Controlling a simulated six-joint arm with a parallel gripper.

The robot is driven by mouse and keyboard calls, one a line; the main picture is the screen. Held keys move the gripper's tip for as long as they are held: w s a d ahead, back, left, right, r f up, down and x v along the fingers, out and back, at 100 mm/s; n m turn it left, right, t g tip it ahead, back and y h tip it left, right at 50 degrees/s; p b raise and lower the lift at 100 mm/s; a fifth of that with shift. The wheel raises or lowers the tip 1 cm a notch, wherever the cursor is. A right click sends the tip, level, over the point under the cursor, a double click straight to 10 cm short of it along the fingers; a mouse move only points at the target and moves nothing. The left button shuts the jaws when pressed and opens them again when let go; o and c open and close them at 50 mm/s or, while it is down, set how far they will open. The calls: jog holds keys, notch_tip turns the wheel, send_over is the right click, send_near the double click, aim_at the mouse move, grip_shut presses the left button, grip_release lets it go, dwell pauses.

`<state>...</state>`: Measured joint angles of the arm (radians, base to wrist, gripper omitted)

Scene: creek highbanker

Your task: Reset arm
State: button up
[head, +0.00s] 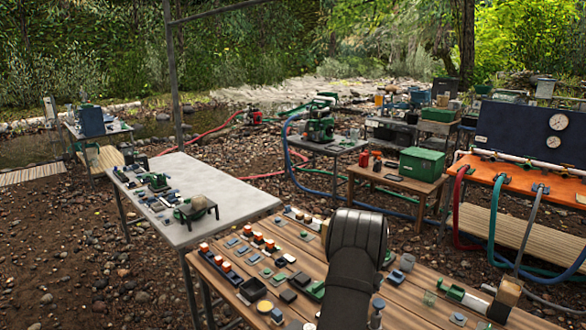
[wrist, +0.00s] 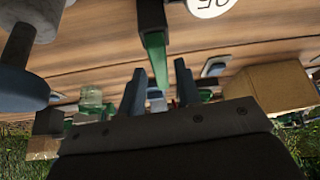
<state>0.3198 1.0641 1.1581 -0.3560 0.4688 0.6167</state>
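My gripper (wrist: 160,82) shows in the wrist view as two dark blue-grey fingers standing apart, with a gap between them. Nothing is visibly held. A dark block with a green strip (wrist: 158,55) lies beyond the fingertips, in line with the gap; I cannot tell how far off it is. In the head view my black arm rises over the wooden table (head: 415,310) at the bottom centre, and the fingers are hidden there. The wooden table top also fills the upper wrist view (wrist: 95,60).
Several small orange-topped blocks, blue and green parts cover the wooden table's left side. A grey table (head: 235,190) stands left, an orange bench (head: 520,178) right. In the wrist view, a tan box (wrist: 265,90) is right of the fingers.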

jog(key=shift+d+r+m+h, duration=0.15)
jog(key=shift+m+h, duration=0.15)
jog(key=shift+m, duration=0.3)
notch_tip(320, 180, up, 7)
jog(key=shift+g, duration=0.3)
notch_tip(320, 180, down, 7)
jog(key=shift+s+f, duration=0.1)
jog(key=shift+f, duration=0.1)
jog(key=shift+w+a+n+t+y, duration=0.2)
jog(key=shift+n+t+y, duration=0.1)
jog(key=shift+n, duration=0.35)
jog(key=shift+w+a+n+t+y, duration=0.1)
jog(key=shift+a+n+t+y, duration=0.15)
jog(key=shift+n, duration=0.4)
jog(key=shift+o, duration=0.4)
